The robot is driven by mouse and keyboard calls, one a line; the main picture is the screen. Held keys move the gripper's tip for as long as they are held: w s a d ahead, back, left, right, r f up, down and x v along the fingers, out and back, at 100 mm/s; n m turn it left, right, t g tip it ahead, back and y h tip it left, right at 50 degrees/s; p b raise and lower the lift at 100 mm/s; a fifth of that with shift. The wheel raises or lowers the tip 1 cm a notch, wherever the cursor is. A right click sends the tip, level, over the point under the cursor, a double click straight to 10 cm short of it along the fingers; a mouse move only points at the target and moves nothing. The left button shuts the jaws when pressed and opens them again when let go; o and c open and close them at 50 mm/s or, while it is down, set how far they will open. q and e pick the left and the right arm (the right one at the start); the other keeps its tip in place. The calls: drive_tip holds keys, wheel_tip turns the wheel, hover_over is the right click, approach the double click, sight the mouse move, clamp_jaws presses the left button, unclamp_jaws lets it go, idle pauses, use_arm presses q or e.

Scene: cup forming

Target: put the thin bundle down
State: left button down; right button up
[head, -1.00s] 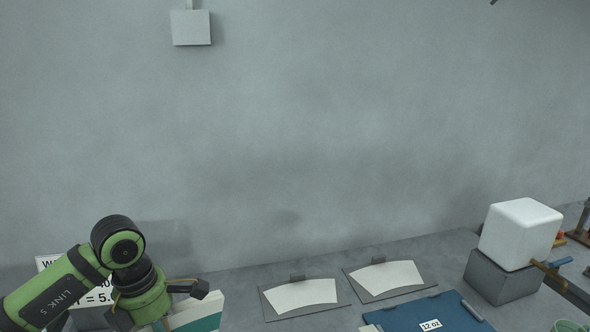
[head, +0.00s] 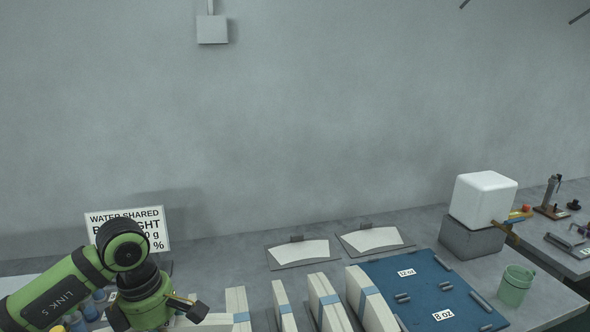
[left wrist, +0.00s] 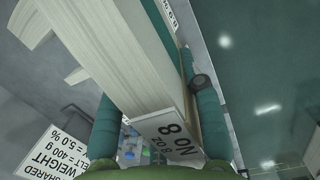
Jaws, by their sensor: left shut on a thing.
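My left gripper (left wrist: 157,112) is shut on a cream paper bundle (left wrist: 110,55) with a teal strip along its side, seen large in the left wrist view. A white card reading 8 oz and No 8 (left wrist: 170,138) shows at the bundle's near end, between the fingers. In the head view my left gripper (head: 172,308) is low at the left, its fingers mostly hidden behind the wrist. Several cream bundles with blue bands, such as this one (head: 284,306), stand in a row to its right. I cannot tell whether the held bundle touches the table. My right gripper is not in view.
A blue mat (head: 418,280) with 12 oz and 8 oz labels and small grey bars lies right of the bundles. Two plates with curved blanks (head: 300,252) lie behind. A white block on a grey base (head: 484,200) and a green cup (head: 515,286) stand at the right.

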use_arm(q)
drive_tip(key=s+d+f+m, duration=0.1)
drive_tip(key=s+m, duration=0.1)
drive_tip(key=m, duration=0.5)
drive_tip(key=s+d+f+m+g+y+b, duration=0.1)
drive_tip(key=s+m, duration=0.2)
drive_tip(key=m, duration=0.3)
drive_tip(key=s+d+f+m, duration=0.1)
drive_tip(key=s+d+m, duration=0.1)
drive_tip(key=m, duration=0.5)
drive_tip(key=shift+s+m+g, duration=0.3)
drive_tip(key=shift+g, duration=0.1)
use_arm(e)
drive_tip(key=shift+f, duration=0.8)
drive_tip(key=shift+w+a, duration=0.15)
